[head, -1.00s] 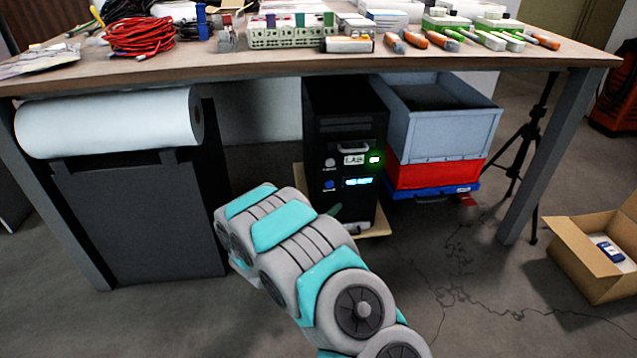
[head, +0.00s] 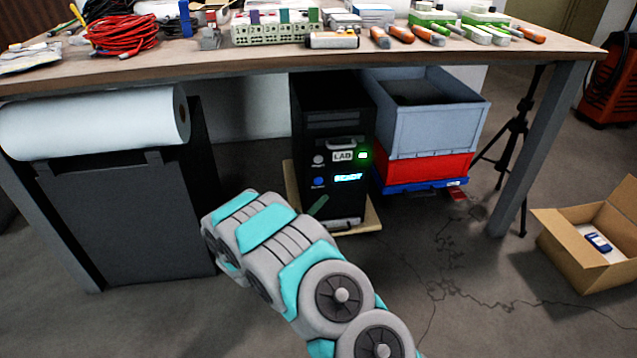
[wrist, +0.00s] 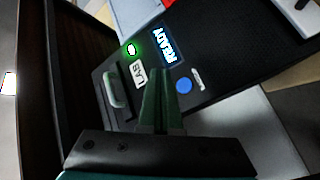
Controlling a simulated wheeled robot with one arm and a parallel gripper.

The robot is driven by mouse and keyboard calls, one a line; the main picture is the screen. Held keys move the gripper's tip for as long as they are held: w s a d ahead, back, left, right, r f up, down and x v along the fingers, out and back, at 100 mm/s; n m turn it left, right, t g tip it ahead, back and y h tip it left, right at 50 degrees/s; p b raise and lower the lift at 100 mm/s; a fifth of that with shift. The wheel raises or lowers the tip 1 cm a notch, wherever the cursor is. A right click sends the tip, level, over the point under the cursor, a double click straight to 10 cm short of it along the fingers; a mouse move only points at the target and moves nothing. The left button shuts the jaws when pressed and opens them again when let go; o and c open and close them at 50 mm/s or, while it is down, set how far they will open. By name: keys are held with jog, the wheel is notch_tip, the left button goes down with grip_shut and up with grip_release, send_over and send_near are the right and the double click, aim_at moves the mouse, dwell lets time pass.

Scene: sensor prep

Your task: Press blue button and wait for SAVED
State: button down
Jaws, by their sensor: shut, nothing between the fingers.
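The blue button (head: 318,182) is on the front of a black computer tower under the table. It also shows in the wrist view (wrist: 184,86), right of my fingertips. In the head view my green fingertip (head: 318,206) shows just below the blue button. I see no clear contact with it.
A LAB label (head: 342,156), a green light (head: 362,155) and a pale round button (head: 318,160) are above the display. Grey (head: 432,135) and red (head: 430,167) crates stand right of the tower. A dark bin (head: 135,225) stands left. Table legs flank the space.

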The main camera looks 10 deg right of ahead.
jog(key=shift+w+p, duration=0.65)
jog(key=shift+w, duration=2.25)
jog(key=shift+w, duration=0.2)
jog(key=shift+w+p, duration=0.2)
jog(key=shift+p, duration=0.25)
jog(key=shift+w, duration=0.45)
jog(key=shift+s+p, duration=0.1)
jog(key=shift+p, duration=0.2)
jog(key=shift+s, duration=0.75)
jog(key=shift+s+p, duration=0.55)
jog(key=shift+s, duration=1.95)
